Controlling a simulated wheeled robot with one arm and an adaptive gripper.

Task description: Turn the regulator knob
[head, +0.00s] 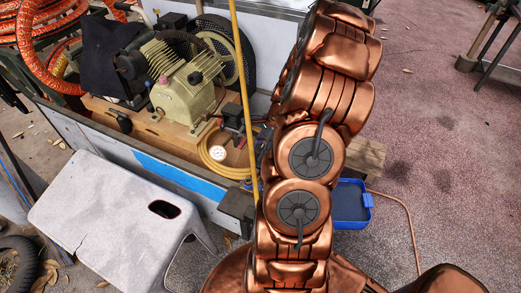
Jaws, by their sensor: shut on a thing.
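The compressor (187,97) is a cream-green pump with a finned cylinder, mounted on a wooden board on the cart. To its right is a small dark and red fitting (232,118) that looks like the regulator assembly. A white round gauge (217,153) shows just below it. I cannot make out the regulator knob for certain. Small blue and dark parts show at the left edge of my copper arm, too covered to name. My arm crosses the right of the cart, and my gripper is hidden behind it.
A yellow hose (211,160) is coiled beside the gauge, and a yellow pole rises by my arm. A white stool (110,215) stands in front of the cart. A blue bin (351,205) sits right of my arm. The ground at right is mostly open.

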